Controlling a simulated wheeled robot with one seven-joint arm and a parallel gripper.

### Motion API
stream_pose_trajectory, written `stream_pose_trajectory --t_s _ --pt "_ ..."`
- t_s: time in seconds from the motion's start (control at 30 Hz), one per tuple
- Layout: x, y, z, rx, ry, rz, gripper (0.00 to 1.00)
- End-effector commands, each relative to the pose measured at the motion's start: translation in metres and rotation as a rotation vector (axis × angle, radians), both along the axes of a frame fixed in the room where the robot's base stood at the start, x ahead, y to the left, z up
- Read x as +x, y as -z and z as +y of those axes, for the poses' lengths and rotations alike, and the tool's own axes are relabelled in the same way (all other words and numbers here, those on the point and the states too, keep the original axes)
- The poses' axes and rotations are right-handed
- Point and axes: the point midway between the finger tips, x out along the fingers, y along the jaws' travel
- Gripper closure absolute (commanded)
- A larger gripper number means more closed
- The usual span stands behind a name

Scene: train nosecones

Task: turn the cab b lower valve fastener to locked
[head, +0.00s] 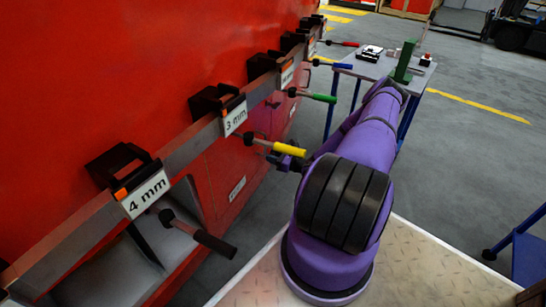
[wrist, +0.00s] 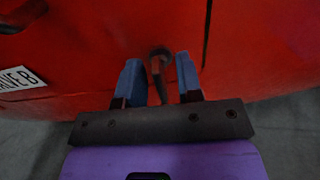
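In the wrist view, a dark fastener (wrist: 158,62) with a rounded head and short stem stands out from the red panel. My gripper (wrist: 158,68) has its two blue fingers apart, one on each side of it. Narrow gaps seem to show on both sides, so the fingers do not appear to press on it. A white label (wrist: 18,78) at the left edge is cut off and reads "...VE B". The locked or unlocked marking is not visible. In the head view, my purple arm hides most of the gripper area, and I cannot make out the fastener there.
The red train side (head: 110,70) runs along the left. A grey rail (head: 185,148) carries black brackets with size labels and tools with coloured handles, including a yellow one (head: 290,149) close to my arm. A small table (head: 375,68) stands behind.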

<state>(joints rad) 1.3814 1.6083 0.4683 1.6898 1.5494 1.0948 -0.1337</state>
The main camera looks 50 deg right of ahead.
Motion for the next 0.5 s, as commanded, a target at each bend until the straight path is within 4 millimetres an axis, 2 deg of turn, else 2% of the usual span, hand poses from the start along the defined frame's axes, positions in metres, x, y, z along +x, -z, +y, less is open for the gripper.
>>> stream_pose_trajectory --t_s 0.13,0.3,0.5 --pt "-0.0001 0.0 0.0 0.0 0.0 0.0 0.67" --pt "-0.0003 0.0 -0.0001 0.0 0.0 0.0 1.0" --pt "-0.0004 0.0 -0.0001 0.002 0.0 0.001 1.0"
